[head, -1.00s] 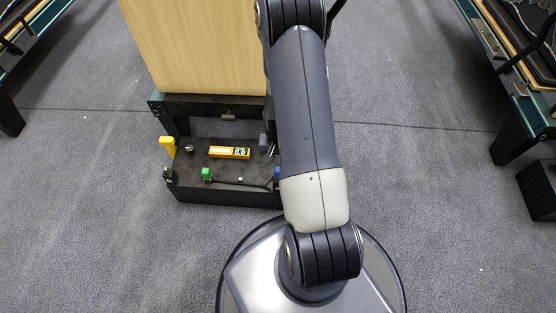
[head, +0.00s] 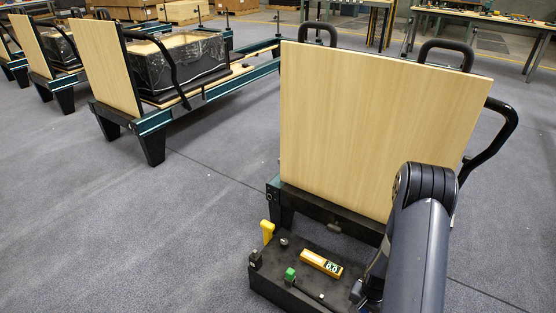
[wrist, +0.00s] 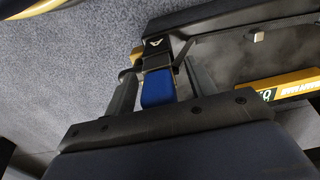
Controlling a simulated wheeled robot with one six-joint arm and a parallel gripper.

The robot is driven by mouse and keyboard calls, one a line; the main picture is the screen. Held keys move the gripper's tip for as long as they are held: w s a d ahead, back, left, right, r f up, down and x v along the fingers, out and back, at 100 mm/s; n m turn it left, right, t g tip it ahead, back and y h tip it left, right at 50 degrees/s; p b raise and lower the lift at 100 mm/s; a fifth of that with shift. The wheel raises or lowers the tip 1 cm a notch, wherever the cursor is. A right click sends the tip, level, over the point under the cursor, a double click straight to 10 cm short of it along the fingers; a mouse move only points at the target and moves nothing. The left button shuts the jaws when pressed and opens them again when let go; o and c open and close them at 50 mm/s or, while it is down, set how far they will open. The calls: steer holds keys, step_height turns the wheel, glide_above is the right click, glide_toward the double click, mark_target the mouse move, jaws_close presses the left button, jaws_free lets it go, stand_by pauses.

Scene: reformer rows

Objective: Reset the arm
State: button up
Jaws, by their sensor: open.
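My arm (head: 418,240) shows at the lower right of the head view, bent at an elbow joint beside the wooden board. My gripper (wrist: 158,78) shows in the wrist view, its two dark fingers apart. A blue block (wrist: 158,90) appears between the fingers, below a black bracket; I cannot tell whether they touch it. In the head view my gripper is mostly hidden behind the arm, near the right end of a black tray (head: 262,285).
The tray carries a yellow level with a display (head: 321,263), a green piece (head: 290,274) and a yellow handle (head: 267,231). An upright wooden board (head: 375,130) with black handles stands behind it. More reformers (head: 160,118) stand at the left. Grey floor is open between.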

steer(key=shift+r+p, duration=0.6)
steer(key=shift+r, duration=0.1)
step_height(320, 180, up, 10)
steer(key=p, duration=0.3)
steer(key=shift+r, duration=0.15)
step_height(320, 180, down, 12)
steer(key=b, duration=0.4)
steer(key=shift+r, duration=0.25)
step_height(320, 180, up, 7)
steer(key=p, duration=0.7)
